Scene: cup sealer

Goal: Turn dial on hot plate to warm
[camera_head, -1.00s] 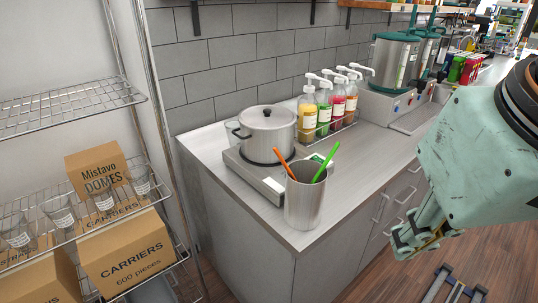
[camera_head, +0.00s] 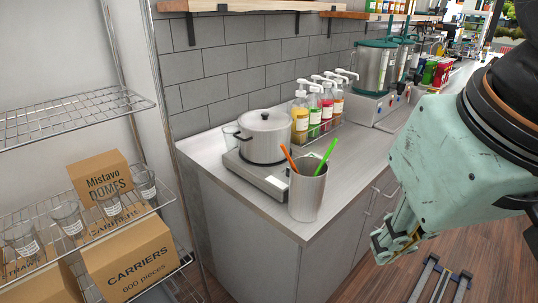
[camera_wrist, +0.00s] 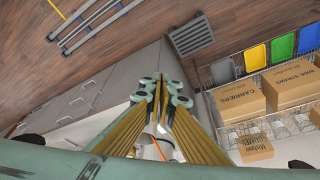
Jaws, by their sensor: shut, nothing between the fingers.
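The hot plate (camera_head: 233,159) is a flat grey unit on the counter near its left end. A lidded silver pot (camera_head: 264,139) sits on it. A metal cup (camera_head: 306,194) with an orange and a green stick stands at the hot plate's front right end and covers part of it. I cannot make out the dial. My gripper (camera_head: 383,248) is shut and empty, in front of the counter, right of the cup and apart from it. In the wrist view my gripper (camera_wrist: 163,88) has its fingers together, with the orange stick (camera_wrist: 160,150) beyond them.
Several pump bottles (camera_head: 318,108) stand behind the pot, and sealed dispensers (camera_head: 377,66) are further right. A wire rack (camera_head: 84,108) with boxes and clear cups is left of the counter. The countertop (camera_head: 355,160) right of the cup is clear.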

